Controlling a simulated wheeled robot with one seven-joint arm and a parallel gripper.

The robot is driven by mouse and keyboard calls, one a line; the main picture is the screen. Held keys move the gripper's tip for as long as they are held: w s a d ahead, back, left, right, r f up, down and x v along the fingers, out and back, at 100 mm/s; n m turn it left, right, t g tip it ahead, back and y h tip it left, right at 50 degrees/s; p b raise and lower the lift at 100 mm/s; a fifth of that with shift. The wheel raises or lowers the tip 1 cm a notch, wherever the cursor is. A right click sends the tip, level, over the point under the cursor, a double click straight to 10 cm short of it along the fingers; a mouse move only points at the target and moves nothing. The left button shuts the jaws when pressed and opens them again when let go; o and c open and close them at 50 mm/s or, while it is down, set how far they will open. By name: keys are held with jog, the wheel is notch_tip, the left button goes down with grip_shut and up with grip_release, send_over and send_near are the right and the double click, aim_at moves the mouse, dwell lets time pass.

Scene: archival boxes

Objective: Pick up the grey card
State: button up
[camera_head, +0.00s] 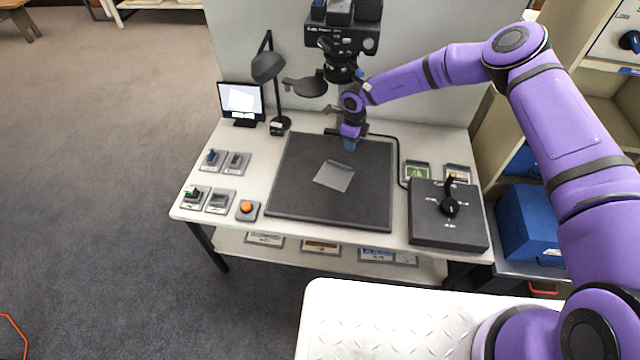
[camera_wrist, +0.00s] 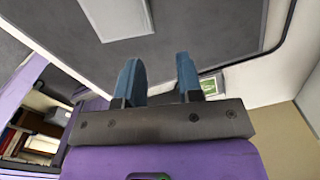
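A pale grey, flat, four-sided piece, which looks like the grey card (camera_head: 334,176), lies on the dark mat (camera_head: 290,205) in the middle of the table. Part of it also shows at the top of the wrist view (camera_wrist: 118,15), cut off by the edge. My gripper (camera_head: 349,145) is above the far part of the mat, behind the card and slightly right of it. In the wrist view my gripper's two blue fingers (camera_wrist: 160,72) stand apart with nothing between them. The fingers and the card are apart.
A camera stand (camera_head: 342,40) rises behind my gripper, with a lamp (camera_head: 268,68) and small screen (camera_head: 242,101) to the left. Small switches and an orange button (camera_head: 246,207) line the left side. A dark box with a knob (camera_head: 449,207) stands right. The mat around the card is clear.

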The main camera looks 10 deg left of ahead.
send_over(346, 169)
jog(key=f, duration=0.5)
jog(key=shift+w+a+f, duration=0.1)
jog(key=shift+w+f, duration=0.15)
jog(key=shift+s+f, duration=0.15)
jog(key=shift+f, duration=2.6)
grip_shut()
